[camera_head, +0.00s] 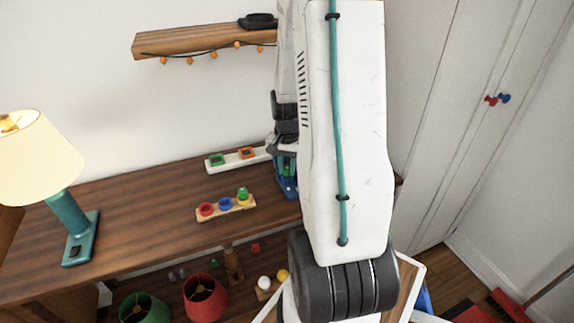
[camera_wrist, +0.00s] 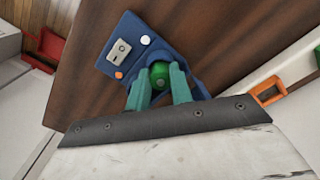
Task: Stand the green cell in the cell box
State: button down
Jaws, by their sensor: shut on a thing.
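The green cell (camera_wrist: 159,70) is between the two teal fingers of my gripper (camera_wrist: 160,84) in the wrist view, and the gripper is shut on it. The blue cell box (camera_wrist: 117,75) lies right under and around the cell, with a grey switch plate and an orange button on its left part. The cell's lower end is hidden, so I cannot tell whether it is inside the box or just above it. In the head view the cell box (camera_head: 288,188) stands on the wooden top, partly hidden by my arm.
A wooden rack (camera_head: 226,207) with red, blue and green pieces stands left of the cell box. A white strip (camera_head: 222,168) with green and orange frames lies behind it. A lamp (camera_head: 76,232) stands at the left. A wooden shelf (camera_head: 200,39) hangs above.

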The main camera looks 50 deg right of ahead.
aim_at(287, 169)
jog(key=shift+f, duration=0.15)
jog(key=c, duration=1.2)
grip_release()
jog(key=shift+o, duration=0.2)
notch_tip(287, 169, up, 8)
jog(key=shift+f, duration=0.1)
